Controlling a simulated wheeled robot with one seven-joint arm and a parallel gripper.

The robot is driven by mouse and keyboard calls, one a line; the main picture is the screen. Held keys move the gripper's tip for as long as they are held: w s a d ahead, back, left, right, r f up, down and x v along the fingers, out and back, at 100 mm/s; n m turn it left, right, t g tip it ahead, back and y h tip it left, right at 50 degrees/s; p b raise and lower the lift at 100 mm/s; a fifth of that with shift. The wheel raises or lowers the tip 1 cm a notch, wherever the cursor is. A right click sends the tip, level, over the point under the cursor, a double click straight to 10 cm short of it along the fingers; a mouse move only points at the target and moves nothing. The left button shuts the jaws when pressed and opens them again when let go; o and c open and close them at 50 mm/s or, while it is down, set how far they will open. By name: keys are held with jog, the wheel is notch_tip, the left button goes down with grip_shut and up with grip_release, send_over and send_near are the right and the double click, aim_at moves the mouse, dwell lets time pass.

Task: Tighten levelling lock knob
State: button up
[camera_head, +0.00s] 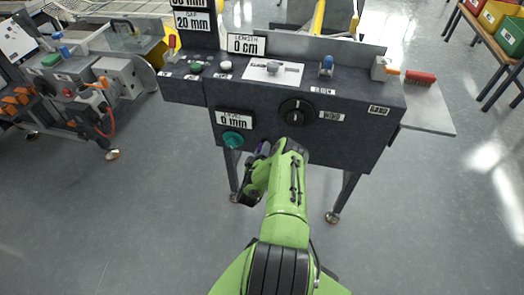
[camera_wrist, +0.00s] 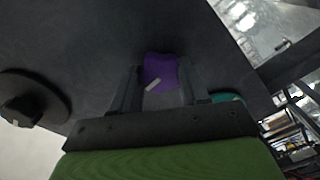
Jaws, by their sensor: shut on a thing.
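The purple lock knob (camera_wrist: 160,70) with a pale pointer mark sits on the dark front panel, between my fingers in the wrist view. My gripper (camera_wrist: 160,92) is shut on it, one finger on each side. In the head view my green arm reaches the panel's lower edge, and only a small bit of purple (camera_head: 264,147) shows by my gripper (camera_head: 260,158); the rest is hidden. The teal levelling knob (camera_head: 233,139) is just left of it, under the "LEVEL 0 mm" display (camera_head: 234,119).
A large black dial (camera_head: 297,112) is on the panel to the right, close to my arm; it also shows in the wrist view (camera_wrist: 30,102). Floor around the machine is clear.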

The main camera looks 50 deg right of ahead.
jog(key=shift+m, duration=0.3)
jog(key=shift+m+p, duration=1.55)
jog(key=shift+m, duration=6.95)
jog(key=o, duration=1.1)
jog(key=shift+c, duration=0.2)
